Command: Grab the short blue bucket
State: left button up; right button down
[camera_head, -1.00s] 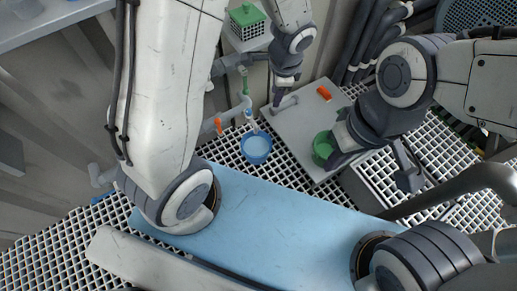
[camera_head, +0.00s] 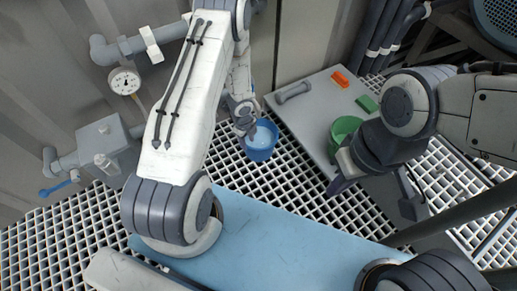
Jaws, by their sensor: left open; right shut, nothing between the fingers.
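The short blue bucket (camera_head: 261,152) stands upright on the metal grating, left of the grey plate, with pale blue-white contents inside. My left gripper (camera_head: 247,129) is open and points down at the bucket's left rim; I cannot tell whether a finger is inside or touching it. The bucket's upper left edge is partly hidden by the gripper. My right gripper (camera_head: 342,176) is shut and empty, just in front of a green bucket (camera_head: 343,127), whose lower right part it hides.
The grey plate (camera_head: 308,112) holds a grey handle (camera_head: 293,92), an orange block (camera_head: 340,79) and a green block (camera_head: 367,103). A pale blue board (camera_head: 290,232) lies in front. Pipes with a gauge (camera_head: 124,81) line the left wall. Open grating (camera_head: 236,165) surrounds the blue bucket.

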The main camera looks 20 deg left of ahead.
aim_at(251, 150)
pick_arm(q)
jog(key=f+b, duration=0.1)
jog(key=f, duration=0.2)
jog(key=w+f+b, duration=0.1)
jog(key=f+b, duration=0.1)
jog(key=f, duration=0.1)
jog(key=f+b, duration=0.2)
jog(key=f, duration=0.1)
jog(key=shift+w+d+f, duration=0.15)
jog(key=shift+f, duration=0.15)
jog(key=shift+r, duration=0.1)
grip_shut()
jog(key=shift+w+r, duration=0.1)
jog(key=shift+w, duration=0.05)
dwell(0.7)
